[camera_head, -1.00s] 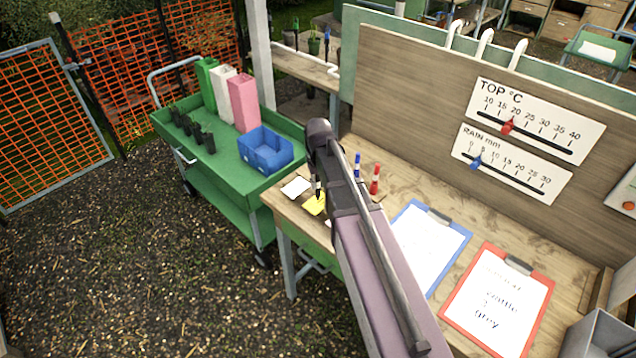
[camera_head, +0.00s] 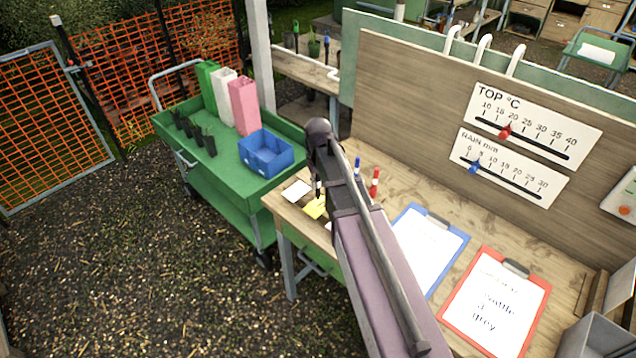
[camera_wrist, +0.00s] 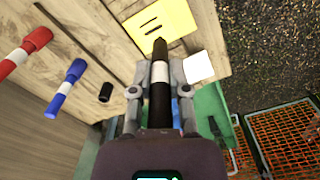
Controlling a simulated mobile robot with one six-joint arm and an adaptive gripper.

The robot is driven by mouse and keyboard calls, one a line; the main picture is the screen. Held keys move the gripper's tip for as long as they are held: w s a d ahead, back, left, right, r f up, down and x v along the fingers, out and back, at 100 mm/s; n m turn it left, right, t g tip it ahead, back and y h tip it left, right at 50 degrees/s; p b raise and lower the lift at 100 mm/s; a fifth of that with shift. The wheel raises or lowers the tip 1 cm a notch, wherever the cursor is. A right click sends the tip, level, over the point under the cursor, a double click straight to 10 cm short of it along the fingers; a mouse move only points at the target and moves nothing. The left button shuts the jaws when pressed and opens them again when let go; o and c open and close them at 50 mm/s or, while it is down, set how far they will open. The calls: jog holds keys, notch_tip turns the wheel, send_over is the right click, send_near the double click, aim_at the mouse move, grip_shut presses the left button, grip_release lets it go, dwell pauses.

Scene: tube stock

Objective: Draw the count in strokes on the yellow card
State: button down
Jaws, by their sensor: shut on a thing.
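The yellow card (camera_head: 314,208) lies on the wooden bench near its left end. In the wrist view the yellow card (camera_wrist: 178,22) carries two short dark strokes side by side. My gripper (camera_wrist: 161,92) is shut on a black marker (camera_wrist: 160,72) with a white band. The marker's tip is over the card's near edge in the wrist view; I cannot tell whether it touches. In the head view my gripper (camera_head: 319,186) is above the card, partly hidden by my arm.
A black cap (camera_wrist: 105,92), a blue marker (camera_wrist: 66,88) and a red marker (camera_wrist: 25,52) stand beside the card. A white card (camera_head: 296,189) lies close by. A blue clipboard (camera_head: 460,238) and a red clipboard (camera_head: 447,318) lie to the right. A green trolley (camera_head: 235,180) stands left.

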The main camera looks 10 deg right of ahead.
jog(key=shift+w+d+r+p, duration=0.3)
jog(key=shift+w+r+p, duration=0.2)
jog(key=shift+w, duration=0.1)
jog(key=shift+w+d+r+p, duration=0.3)
jog(key=shift+w+r+p, duration=0.1)
jog(key=shift+w+r, duration=0.15)
jog(key=shift+f, duration=0.2)
jog(key=shift+f+b, duration=1.8)
jog(key=shift+b, duration=0.1)
jog(key=shift+f+b, duration=0.6)
jog(key=shift+b, duration=0.05)
jog(key=shift+s+a, duration=0.7)
jog(key=shift+a, duration=0.3)
dwell(2.1)
jog(key=shift+r, duration=0.2)
jog(key=shift+r+p, duration=1.3)
jog(key=shift+p, duration=0.25)
